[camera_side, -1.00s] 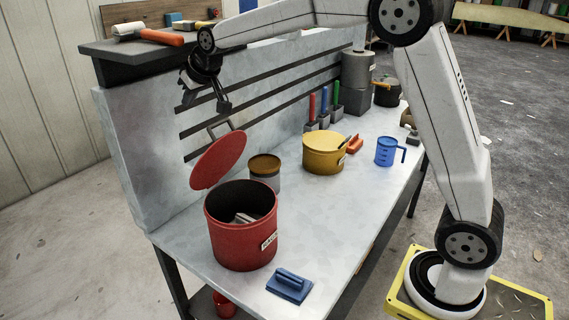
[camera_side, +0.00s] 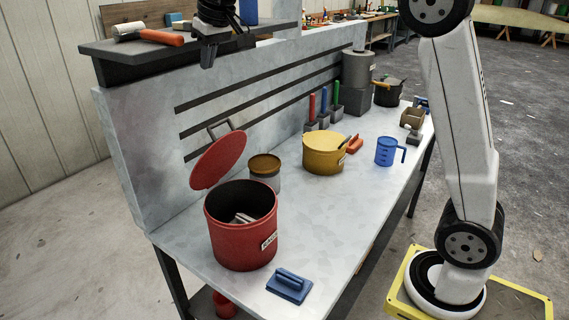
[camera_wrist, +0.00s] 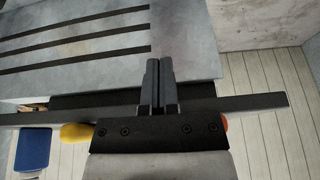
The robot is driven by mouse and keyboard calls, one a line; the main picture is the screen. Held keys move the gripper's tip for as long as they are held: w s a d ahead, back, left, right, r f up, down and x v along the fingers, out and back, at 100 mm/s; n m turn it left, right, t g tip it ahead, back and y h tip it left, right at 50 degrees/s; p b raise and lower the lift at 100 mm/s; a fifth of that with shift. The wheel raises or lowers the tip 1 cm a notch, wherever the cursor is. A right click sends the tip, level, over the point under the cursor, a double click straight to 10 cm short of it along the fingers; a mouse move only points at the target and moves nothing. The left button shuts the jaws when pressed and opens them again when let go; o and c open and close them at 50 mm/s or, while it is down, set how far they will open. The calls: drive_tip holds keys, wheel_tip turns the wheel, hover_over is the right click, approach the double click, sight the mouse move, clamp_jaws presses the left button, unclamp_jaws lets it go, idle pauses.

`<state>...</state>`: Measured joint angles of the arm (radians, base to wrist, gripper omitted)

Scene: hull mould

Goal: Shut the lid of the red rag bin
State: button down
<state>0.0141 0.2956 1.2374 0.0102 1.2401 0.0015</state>
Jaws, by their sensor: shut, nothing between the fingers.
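The red rag bin (camera_side: 240,236) stands on the near left part of the bench in the side view. Its round red lid (camera_side: 218,160) is open, tilted up and back toward the bench's back panel, with a dark handle (camera_side: 225,127) at its top edge. Pale and dark contents show inside the bin. My gripper (camera_side: 207,64) is high above the lid, in front of the shelf edge, touching nothing that I can see. In the wrist view its two fingers (camera_wrist: 161,90) are together and empty. The bin and lid are not visible in the wrist view.
A shelf (camera_side: 140,47) with a hammer (camera_side: 150,36) tops the slotted back panel (camera_side: 150,150). A brown-topped can (camera_side: 264,170), a yellow pot (camera_side: 324,153), a blue jug (camera_side: 385,151) and a blue float (camera_side: 289,285) stand on the bench. The bench front middle is clear.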

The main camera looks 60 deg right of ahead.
wheel_tip(320, 180, down, 12)
drive_tip(key=shift+w+r, duration=0.2)
idle(1.0)
drive_tip(key=shift+s, duration=0.2)
idle(0.4)
drive_tip(key=shift+s+f+t, duration=0.15)
drive_tip(key=shift+s+t, duration=0.1)
drive_tip(key=shift+t, duration=0.05)
